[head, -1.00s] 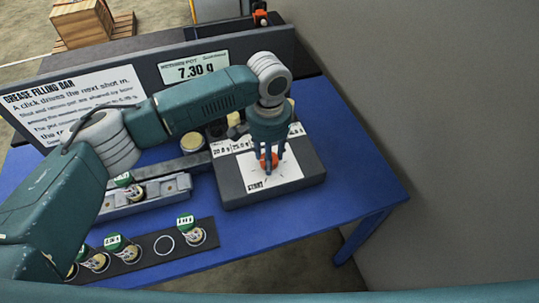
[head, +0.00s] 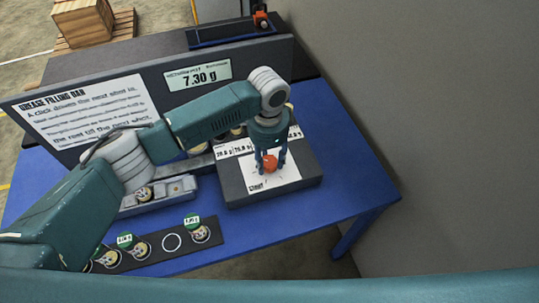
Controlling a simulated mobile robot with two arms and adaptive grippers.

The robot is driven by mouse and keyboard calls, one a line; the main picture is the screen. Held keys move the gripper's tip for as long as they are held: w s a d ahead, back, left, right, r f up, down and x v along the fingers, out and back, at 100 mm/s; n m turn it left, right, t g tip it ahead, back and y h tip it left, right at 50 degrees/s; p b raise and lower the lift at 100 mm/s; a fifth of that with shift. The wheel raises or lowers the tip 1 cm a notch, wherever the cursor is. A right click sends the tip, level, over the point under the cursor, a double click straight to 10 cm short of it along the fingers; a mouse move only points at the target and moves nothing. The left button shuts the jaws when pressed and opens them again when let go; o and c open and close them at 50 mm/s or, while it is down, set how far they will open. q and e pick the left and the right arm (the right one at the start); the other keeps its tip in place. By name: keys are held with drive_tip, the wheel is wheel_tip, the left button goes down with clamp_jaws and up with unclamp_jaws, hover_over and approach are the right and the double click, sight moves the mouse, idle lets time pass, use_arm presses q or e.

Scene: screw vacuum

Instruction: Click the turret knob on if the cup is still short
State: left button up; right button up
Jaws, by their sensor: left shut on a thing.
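The orange-red turret knob (head: 270,163) sits on a white dial sheet on the dark box (head: 236,189), with a START mark at its lower left. My left gripper (head: 270,167) points down over the box, its blue fingers shut around the knob. A small cup (head: 145,194) stands in the grey rail (head: 180,188), partly behind my left arm; its fill cannot be told. The display (head: 197,74) reads 7.30 g. My right gripper is out of view.
Several cups with green tags (head: 199,232) stand in a dark strip (head: 155,251) at the front, with one empty ring (head: 171,243). A sign headed GREASE FILLING BAR (head: 80,108) is on the back panel. The blue table (head: 345,175) is clear at right, near a grey wall.

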sight(266, 162)
use_arm(q)
drive_tip(key=shift+a+f+m+p, duration=0.1)
drive_tip(key=shift+a+m+p, duration=0.15)
drive_tip(key=shift+m, duration=0.5)
drive_tip(key=shift+a+m+p, duration=0.1)
drive_tip(key=shift+m+p, duration=0.1)
drive_tip(key=shift+m, duration=0.55)
drive_tip(key=o, duration=1.1)
drive_tip(key=shift+a, duration=0.15)
drive_tip(key=shift+w+d+r, duration=0.1)
drive_tip(key=shift+d+r, duration=0.1)
drive_tip(key=shift+r, duration=0.3)
drive_tip(key=r, duration=1.1)
drive_tip(key=shift+a, duration=0.2)
